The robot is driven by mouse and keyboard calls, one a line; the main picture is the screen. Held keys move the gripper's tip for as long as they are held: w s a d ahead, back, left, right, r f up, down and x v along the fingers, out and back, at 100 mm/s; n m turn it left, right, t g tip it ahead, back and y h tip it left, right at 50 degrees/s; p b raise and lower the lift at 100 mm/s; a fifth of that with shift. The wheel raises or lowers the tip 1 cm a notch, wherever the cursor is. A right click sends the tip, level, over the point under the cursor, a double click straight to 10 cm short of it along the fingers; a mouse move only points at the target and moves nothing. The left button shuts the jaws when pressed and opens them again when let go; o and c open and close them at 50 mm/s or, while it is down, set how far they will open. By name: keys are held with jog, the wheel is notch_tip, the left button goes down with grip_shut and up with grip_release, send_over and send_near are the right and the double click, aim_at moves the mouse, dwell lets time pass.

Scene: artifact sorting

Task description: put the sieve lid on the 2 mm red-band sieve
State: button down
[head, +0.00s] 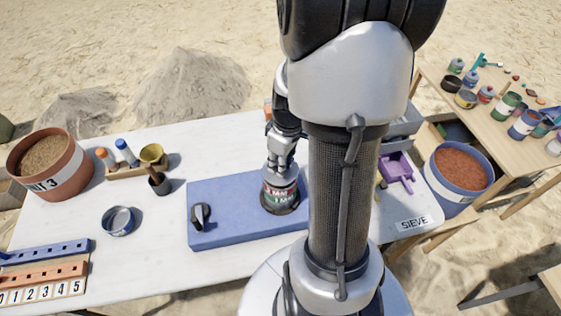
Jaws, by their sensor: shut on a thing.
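The 2 mm red-band sieve (281,192) stands upright in a stack on the blue block (225,238), above a green-band sieve (284,203). My gripper (280,168) points down directly over the stack and is shut on the silver sieve lid (279,180). The lid is at the top of the red-band sieve. I cannot tell from this view whether it is fully seated or slightly above the rim. My arm's column hides the table just right of the stack.
A black handled item (201,215) lies on the block left of the stack. A round metal pan (118,221), a wooden holder (137,167) and a labelled bucket (55,170) stand further left. A purple scoop (397,171) is at the right, near the SIEVE label (412,223).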

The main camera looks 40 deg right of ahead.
jog(key=shift+f, duration=0.2)
jog(key=shift+f+b, duration=0.35)
jog(key=shift+b, duration=0.1)
jog(key=shift+f+b, duration=0.4)
jog(key=c, duration=1.4)
grip_release()
notch_tip(320, 180, up, 12)
jog(key=s, duration=0.1)
jog(key=shift+s+d, duration=0.15)
